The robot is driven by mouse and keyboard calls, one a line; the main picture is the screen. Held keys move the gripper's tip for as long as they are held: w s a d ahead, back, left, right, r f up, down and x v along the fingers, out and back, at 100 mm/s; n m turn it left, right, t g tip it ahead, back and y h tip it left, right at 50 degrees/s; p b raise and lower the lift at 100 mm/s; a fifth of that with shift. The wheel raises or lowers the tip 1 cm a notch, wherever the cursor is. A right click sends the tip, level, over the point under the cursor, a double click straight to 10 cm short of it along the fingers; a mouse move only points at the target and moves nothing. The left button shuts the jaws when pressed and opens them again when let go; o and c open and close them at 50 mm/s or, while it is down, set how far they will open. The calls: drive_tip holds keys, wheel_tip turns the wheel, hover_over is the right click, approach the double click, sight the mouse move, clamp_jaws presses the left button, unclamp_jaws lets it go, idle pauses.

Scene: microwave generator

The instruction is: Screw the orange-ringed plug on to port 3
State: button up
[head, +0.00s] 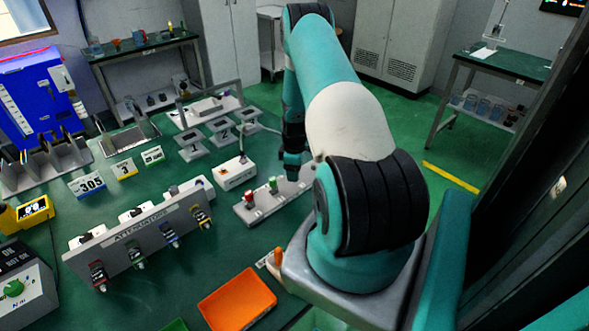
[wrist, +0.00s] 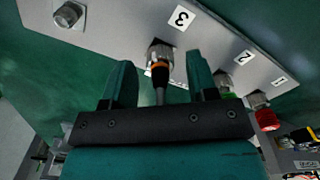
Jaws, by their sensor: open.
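The orange-ringed plug (wrist: 160,67) is at port 3 in the wrist view, its metal end against the port and its dark cable trailing back toward my gripper. I cannot tell how far it is threaded. My gripper (wrist: 160,77) is open, with one teal finger on each side of the plug and a gap on both sides. In the head view my gripper (head: 292,168) points down over the far end of the grey port panel (head: 262,213). The plug is hidden there. The panel also shows in the wrist view (wrist: 120,20), with a "3" label (wrist: 181,17) beside the port.
Green (wrist: 223,83) and red (wrist: 262,112) plugs stand at ports 2 and 1. A bare metal port (wrist: 68,15) is on the other side. A white box (head: 236,173), the attenuator rack (head: 140,250) and an orange tray (head: 238,300) are nearby on the green bench.

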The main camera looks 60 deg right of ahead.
drive_tip(key=c, duration=0.9)
drive_tip(key=shift+c, duration=0.2)
